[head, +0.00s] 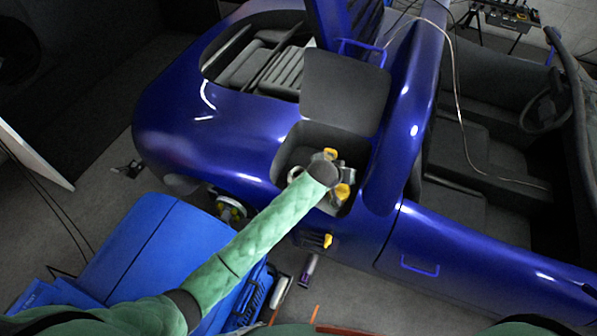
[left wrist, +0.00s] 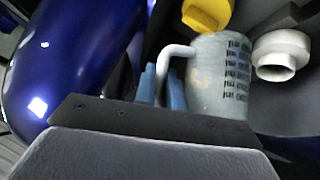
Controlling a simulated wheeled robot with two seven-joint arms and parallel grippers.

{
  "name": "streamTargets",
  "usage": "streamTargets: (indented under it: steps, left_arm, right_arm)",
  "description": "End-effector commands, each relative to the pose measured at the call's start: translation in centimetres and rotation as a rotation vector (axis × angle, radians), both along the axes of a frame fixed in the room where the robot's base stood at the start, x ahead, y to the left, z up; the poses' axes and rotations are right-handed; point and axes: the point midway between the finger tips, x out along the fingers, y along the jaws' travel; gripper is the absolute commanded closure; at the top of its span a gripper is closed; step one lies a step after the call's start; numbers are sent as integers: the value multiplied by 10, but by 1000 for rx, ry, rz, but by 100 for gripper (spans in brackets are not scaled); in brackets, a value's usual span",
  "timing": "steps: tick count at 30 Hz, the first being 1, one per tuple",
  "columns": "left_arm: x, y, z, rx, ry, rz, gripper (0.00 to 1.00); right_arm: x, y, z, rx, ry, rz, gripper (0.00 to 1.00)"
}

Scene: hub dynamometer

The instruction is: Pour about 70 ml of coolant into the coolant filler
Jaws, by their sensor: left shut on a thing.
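In the left wrist view, my left gripper (left wrist: 162,88) has its blue fingers shut around the white handle of a grey measuring jug (left wrist: 212,75) with dark graduation marks. Its contents do not show. A white round neck (left wrist: 282,54), perhaps the coolant filler, is just right of the jug, with a small gap between them in the picture. A yellow cap (left wrist: 207,13) is above the jug. In the head view, my left arm reaches into the open bay of the blue car, and its dark wrist hides the fingers and most of the jug. My right gripper is not in view.
In the head view, two yellow caps (head: 330,154) (head: 342,192) sit in the bay beside my wrist. A raised dark lid (head: 345,90) stands behind it. Blue bodywork (head: 235,135) surrounds the bay. A blue cabinet (head: 130,245) stands at lower left.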

Motion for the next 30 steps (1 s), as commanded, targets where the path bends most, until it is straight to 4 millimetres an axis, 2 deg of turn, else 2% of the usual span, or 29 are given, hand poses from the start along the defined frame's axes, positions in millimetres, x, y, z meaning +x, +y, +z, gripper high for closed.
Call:
streamTargets:
  steps: [7,17,24,30]
  left_arm:
    - [-7,-11,-13,107,-72,-1,100]
    - [-13,-20,-29,237,-159,-1,100]
    - [-14,-23,-34,281,-190,0,100]
    - [-15,-23,-35,289,-194,0,100]
  right_arm:
    - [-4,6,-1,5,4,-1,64]
    - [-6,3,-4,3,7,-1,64]
    - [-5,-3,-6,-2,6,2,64]
    - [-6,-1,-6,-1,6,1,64]
